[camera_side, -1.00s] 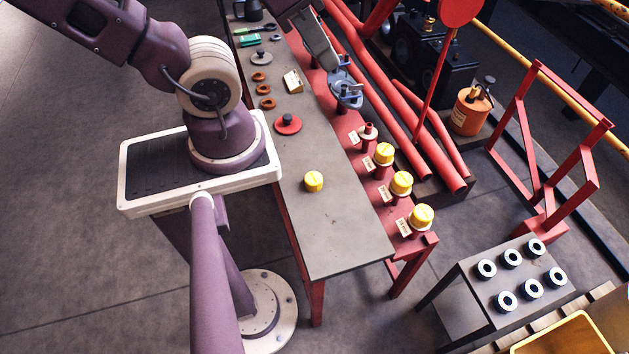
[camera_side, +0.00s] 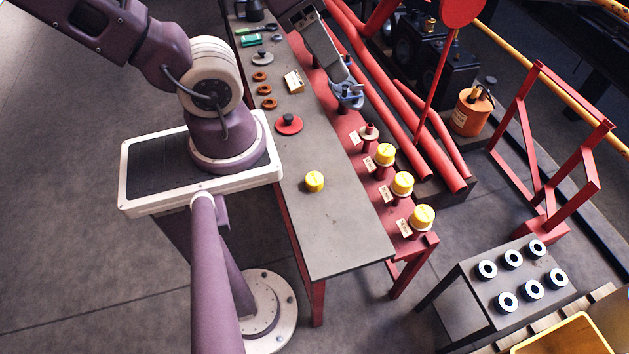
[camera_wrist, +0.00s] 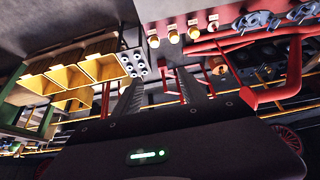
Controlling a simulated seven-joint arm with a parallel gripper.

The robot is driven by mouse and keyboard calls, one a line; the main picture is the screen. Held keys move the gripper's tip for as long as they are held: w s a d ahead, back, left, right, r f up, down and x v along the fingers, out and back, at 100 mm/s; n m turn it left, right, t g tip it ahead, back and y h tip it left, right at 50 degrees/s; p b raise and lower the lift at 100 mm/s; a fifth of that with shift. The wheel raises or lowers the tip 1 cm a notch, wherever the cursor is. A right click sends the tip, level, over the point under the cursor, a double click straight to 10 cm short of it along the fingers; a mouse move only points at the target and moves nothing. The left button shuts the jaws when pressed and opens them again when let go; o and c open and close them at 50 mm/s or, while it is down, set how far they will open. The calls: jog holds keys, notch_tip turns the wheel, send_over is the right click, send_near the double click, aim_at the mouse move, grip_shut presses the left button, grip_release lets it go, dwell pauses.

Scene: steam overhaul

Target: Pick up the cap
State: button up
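A yellow cap (camera_side: 314,181) sits alone on the grey bench top in the side view. Three more yellow caps stand on red fittings along the bench's right edge: one farther back (camera_side: 385,154), a middle one (camera_side: 402,183) and a near one (camera_side: 422,217). The wrist view shows a row of three yellow caps (camera_wrist: 173,37) at the top. My gripper (camera_wrist: 165,90) shows two dark fingers spread apart, with nothing held between them. In the side view my gripper is over the far right edge, by blue-grey valve parts, well behind the caps. Its fingertips are hard to make out there.
An uncapped red stub (camera_side: 369,133) stands behind the row. A red disc (camera_side: 289,124), orange rings (camera_side: 266,90) and a small cream block (camera_side: 293,81) lie farther back. Red pipes (camera_side: 385,95) run along the right. Bench around the lone cap is clear.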

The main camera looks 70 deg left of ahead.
jog(key=o, duration=0.4)
jog(key=w+a+f+n+g, duration=0.25)
jog(key=w+a+f, duration=0.25)
jog(key=w, duration=0.6)
jog(key=w+a+f+n+g+y, duration=0.1)
jog(key=w+a+f+n, duration=0.2)
jog(key=a+f, duration=0.4)
jog(key=w+a+f+n, duration=0.2)
jog(key=a+f, duration=0.2)
jog(key=f, duration=0.4)
jog(key=n+g+h, duration=0.1)
jog(key=n+g, duration=0.1)
jog(key=n, duration=0.4)
send_over(314, 178)
jog(key=f, duration=2.7)
jog(key=shift+s+a+f, duration=0.1)
jog(key=shift+a+f, duration=0.05)
jog(key=shift+a, duration=0.25)
jog(key=shift+n, duration=0.25)
jog(key=f, duration=0.7)
jog(key=shift+d+f, duration=0.1)
jog(key=shift+d, duration=0.25)
